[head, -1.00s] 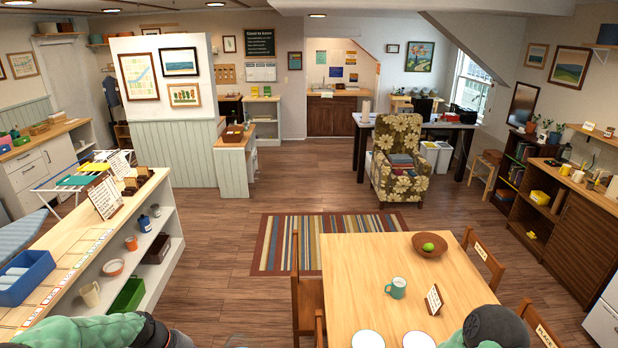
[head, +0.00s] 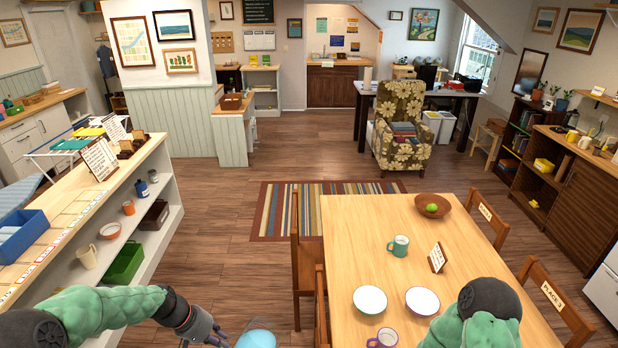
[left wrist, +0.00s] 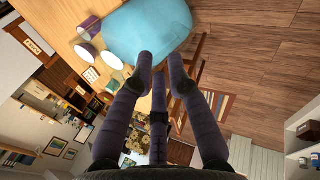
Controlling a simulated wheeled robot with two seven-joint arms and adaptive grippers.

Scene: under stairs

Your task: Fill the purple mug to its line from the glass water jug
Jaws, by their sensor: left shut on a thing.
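The purple mug (head: 384,339) stands on the near edge of the dining table, cut by the bottom of the head view; it also shows in the left wrist view (left wrist: 88,27). Its fill line and inside cannot be made out. My left gripper (head: 222,337) is shut on a rounded light-blue thing (head: 257,339), which appears to be the glass water jug (left wrist: 150,30). The jug is left of the table, beside a chair, and mostly cut off in the head view. Its handle and water level cannot be told. My right arm shows at the lower right; its gripper is out of view.
The table (head: 370,230) bears two white bowls (head: 370,300), a teal mug (head: 398,246), a small sign (head: 437,257) and a brown bowl (head: 432,206) with a green fruit. Chairs (head: 306,258) flank it. A white shelf (head: 165,225) stands left, with open floor between.

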